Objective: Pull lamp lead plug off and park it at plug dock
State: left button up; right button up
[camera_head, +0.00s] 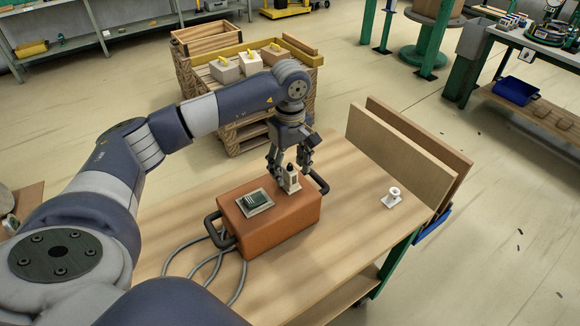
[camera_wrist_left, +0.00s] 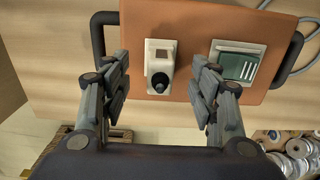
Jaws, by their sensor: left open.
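The orange box (camera_head: 270,222) with dark side handles stands on the wooden workbench. A pale socket block (camera_wrist_left: 163,48) sits on its top, with a dark round-ended plug (camera_wrist_left: 158,82) at it; I take this as the lamp lead plug. My left gripper (camera_head: 289,174) is open and points down over the block. In the left wrist view its fingers stand on either side of the plug, with a gap on both sides. A small white holder (camera_head: 392,197), probably the plug dock, stands on the bench at the right. My right gripper is not in view.
A green-and-white panel (camera_head: 254,203) sits on the box beside the block. Grey cables (camera_head: 208,258) loop on the bench at the left. An upright wooden board (camera_head: 400,155) edges the back right. The bench between box and holder is clear.

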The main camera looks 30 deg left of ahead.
pick_arm(q)
jog(key=shift+r+p, duration=0.65)
jog(key=shift+r, duration=0.65)
jog(key=shift+r, duration=0.2)
notch_tip(320, 180, up, 12)
jog(key=shift+f, duration=0.15)
jog(key=shift+f, duration=0.1)
dwell(0.4)
